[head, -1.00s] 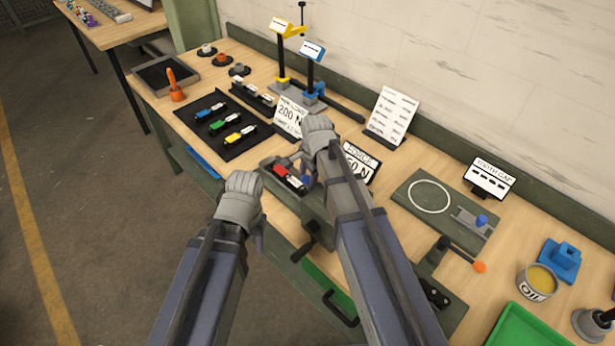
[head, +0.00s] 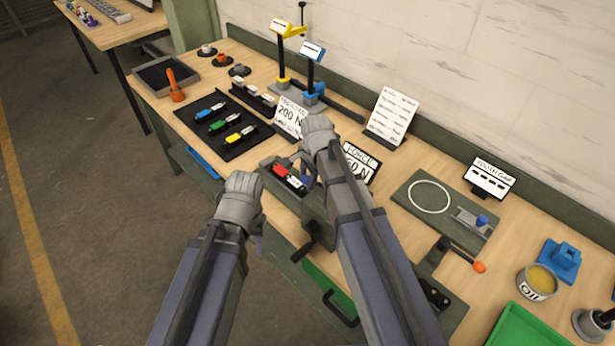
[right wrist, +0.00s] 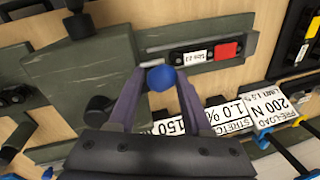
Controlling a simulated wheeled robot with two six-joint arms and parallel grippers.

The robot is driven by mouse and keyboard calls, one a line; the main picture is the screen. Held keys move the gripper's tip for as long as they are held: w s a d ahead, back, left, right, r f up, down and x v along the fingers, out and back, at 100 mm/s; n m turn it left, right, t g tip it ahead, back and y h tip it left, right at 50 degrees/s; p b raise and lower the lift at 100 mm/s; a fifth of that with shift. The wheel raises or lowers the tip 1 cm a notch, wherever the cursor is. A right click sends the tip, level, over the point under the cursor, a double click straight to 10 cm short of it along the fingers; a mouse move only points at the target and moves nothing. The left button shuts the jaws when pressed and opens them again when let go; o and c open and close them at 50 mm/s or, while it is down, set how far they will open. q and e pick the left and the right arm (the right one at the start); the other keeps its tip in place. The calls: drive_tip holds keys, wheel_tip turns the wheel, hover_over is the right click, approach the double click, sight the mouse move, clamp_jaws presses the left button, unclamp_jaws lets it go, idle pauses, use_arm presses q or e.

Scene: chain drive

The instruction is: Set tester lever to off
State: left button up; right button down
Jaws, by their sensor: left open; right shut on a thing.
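The tester (right wrist: 225,50) is a grey-green fixture at the middle of the bench's front edge. It holds a chain piece with a red block (head: 280,170) and a white label, also seen in the right wrist view (right wrist: 227,50). The lever's blue ball knob (right wrist: 161,78) is between the fingers of my right gripper (right wrist: 158,82), which is shut on it. In the head view the right gripper (head: 307,180) and arm partly hide the lever and tester. My left gripper (head: 260,243) is open and empty, in front of the bench edge.
A force sign (head: 361,162) and a 200 N pre-load card (head: 290,117) stand behind the tester. A black mat (head: 245,145) with coloured chain pieces lies to the left. An orange-knobbed handle (head: 479,267), an oil can (head: 536,284) and a green tray (head: 525,330) are right.

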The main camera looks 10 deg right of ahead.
drive_tip(key=shift+a+n, duration=0.1)
drive_tip(key=shift+n, duration=0.3)
idle(0.5)
drive_tip(key=shift+s+a+n, duration=0.25)
drive_tip(key=shift+s+n, duration=0.35)
drive_tip(key=shift+s+a+n, duration=0.2)
drive_tip(key=shift+s+n, duration=0.4)
drive_tip(key=s+n, duration=0.2)
drive_tip(key=s+n+y, duration=0.1)
drive_tip(key=shift+s+a+g, duration=0.1)
drive_tip(key=shift+a+g, duration=0.15)
drive_tip(key=shift+g, duration=0.05)
drive_tip(key=s+n, duration=0.1)
drive_tip(key=n, duration=0.1)
drive_tip(key=s+n, duration=0.2)
drive_tip(key=shift+d+g, duration=0.2)
drive_tip(key=shift+g, duration=0.1)
drive_tip(key=shift+s+d+n+g, duration=0.2)
drive_tip(key=shift+s+d+n, duration=0.15)
drive_tip(key=shift+s+n, duration=0.45)
drive_tip(key=shift+s+d+n+g, duration=0.25)
drive_tip(key=shift+s+n, duration=0.25)
drive_tip(key=shift+n, duration=0.6)
drive_tip(key=shift+d, duration=0.1)
